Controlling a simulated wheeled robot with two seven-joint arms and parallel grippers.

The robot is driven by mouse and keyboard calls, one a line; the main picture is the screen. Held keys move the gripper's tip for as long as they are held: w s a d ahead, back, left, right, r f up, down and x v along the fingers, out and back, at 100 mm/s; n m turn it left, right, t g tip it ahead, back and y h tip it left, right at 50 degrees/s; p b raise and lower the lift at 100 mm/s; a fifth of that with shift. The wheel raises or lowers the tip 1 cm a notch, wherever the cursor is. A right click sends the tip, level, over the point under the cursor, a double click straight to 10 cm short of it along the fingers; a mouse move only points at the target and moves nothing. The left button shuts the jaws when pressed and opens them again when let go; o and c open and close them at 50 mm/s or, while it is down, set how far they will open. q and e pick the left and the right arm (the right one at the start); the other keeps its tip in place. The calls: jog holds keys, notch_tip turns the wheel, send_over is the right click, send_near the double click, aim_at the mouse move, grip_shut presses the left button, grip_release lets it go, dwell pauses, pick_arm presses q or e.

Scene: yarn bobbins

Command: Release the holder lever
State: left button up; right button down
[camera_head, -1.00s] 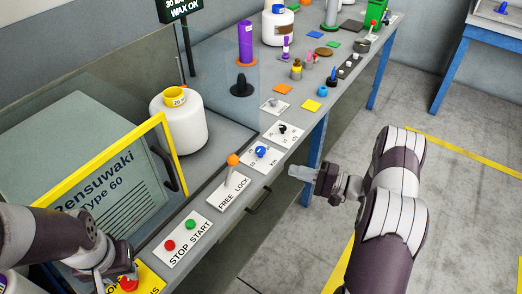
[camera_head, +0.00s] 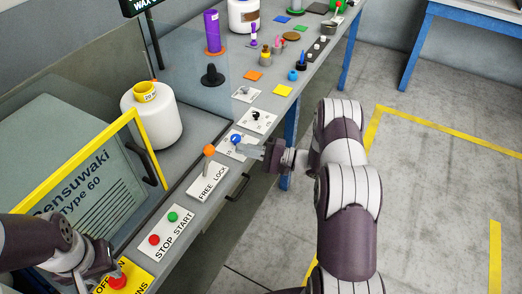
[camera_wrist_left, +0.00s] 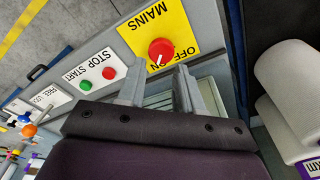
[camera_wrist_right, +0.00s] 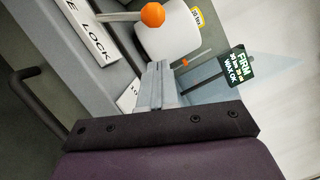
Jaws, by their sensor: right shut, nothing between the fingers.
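The holder lever (camera_head: 207,151) has an orange ball knob and stands on the white FREE LOCK plate (camera_head: 206,185). Its ball (camera_wrist_right: 153,15) and pale rod also show at the top of the right wrist view. I cannot tell which word the lever points to. My right gripper (camera_head: 240,149) is shut and empty, just right of the ball in the head view, beside the blue knob. Its fingers (camera_wrist_right: 154,85) appear apart from the lever. My left gripper (camera_wrist_left: 158,72) is open and empty near the red MAINS knob (camera_wrist_left: 160,50).
The STOP START plate (camera_head: 167,229) lies in front of the lever plate. The blue knob (camera_head: 236,139) is close to my right fingers. A black handle (camera_head: 238,187) juts from the bench front. A yellow-edged glass guard (camera_head: 90,155) and white canister (camera_head: 152,115) stand to the left.

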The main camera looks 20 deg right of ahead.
aim_at(207, 161)
pick_arm(q)
jog(key=shift+r+p, duration=0.5)
jog(key=shift+r, duration=0.1)
pick_arm(e)
jog(key=a, duration=0.1)
jog(key=a+r, duration=0.1)
jog(key=a, duration=0.2)
jog(key=shift+w+r, duration=0.15)
jog(key=shift+w, duration=0.25)
pick_arm(q)
jog(key=shift+r, duration=0.1)
pick_arm(e)
jog(key=shift+s+a+r, duration=0.15)
jog(key=shift+a, duration=0.55)
pick_arm(q)
jog(key=shift+r, duration=0.1)
